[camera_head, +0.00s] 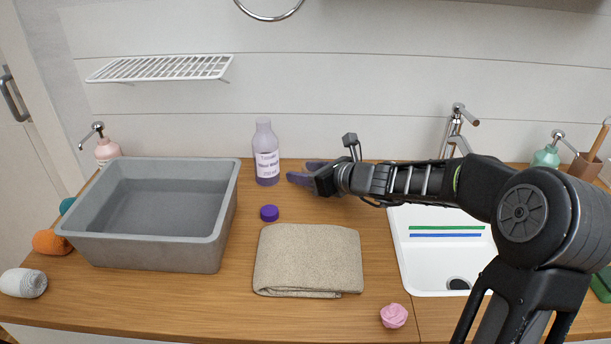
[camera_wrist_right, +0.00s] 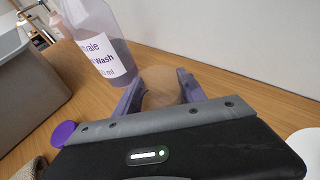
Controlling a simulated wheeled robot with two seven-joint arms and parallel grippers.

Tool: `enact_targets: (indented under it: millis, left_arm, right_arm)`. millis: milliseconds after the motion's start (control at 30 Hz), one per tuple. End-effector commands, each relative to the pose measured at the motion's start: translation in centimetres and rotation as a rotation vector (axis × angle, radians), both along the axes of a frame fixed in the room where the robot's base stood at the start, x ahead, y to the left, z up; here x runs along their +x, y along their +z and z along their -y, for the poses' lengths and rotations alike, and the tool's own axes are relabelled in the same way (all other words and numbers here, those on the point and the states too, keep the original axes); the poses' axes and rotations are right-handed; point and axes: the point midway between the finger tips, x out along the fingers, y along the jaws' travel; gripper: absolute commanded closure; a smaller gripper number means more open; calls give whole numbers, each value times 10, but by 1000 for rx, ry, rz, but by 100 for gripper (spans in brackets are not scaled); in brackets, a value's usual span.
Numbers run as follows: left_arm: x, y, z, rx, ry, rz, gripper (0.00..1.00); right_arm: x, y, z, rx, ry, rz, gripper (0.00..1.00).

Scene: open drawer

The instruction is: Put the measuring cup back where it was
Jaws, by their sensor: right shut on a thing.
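My right gripper (camera_head: 303,172) reaches in from the right, low over the counter near the wall. Its purple fingers are shut on a round, tan, see-through-looking thing (camera_wrist_right: 163,88), which I take to be the measuring cup. The cup shows between the fingers in the right wrist view (camera_wrist_right: 158,98); I cannot make it out in the head view. I cannot tell whether its base touches the counter. Just left of the fingers stands an uncapped lilac hand wash bottle (camera_head: 266,152). My left gripper is out of view.
A purple cap (camera_head: 269,213) lies in front of the bottle. A grey stone basin (camera_head: 226,217) stands at left, a folded beige towel (camera_head: 308,260) in the middle. A white sink (camera_head: 425,270) is at right, with a pink flower-shaped soap (camera_head: 394,315) at the front.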

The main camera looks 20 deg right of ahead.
Motion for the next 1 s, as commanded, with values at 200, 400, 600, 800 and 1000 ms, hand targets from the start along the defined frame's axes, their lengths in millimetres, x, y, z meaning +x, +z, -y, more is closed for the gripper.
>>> enact_targets:
  millis: [200,400,600,800,1000]
  left_arm:
    - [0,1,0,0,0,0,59]
    - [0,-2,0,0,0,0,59]
    - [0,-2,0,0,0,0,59]
    - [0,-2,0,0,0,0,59]
    - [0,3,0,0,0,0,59]
  right_arm:
    - [0,1,0,0,0,1,92]
    - [0,-1,0,-1,0,1,48]
    - [0,-1,0,0,0,1,31]
    - [0,-1,0,0,0,1,31]
    - [-1,4,1,0,-1,1,31]
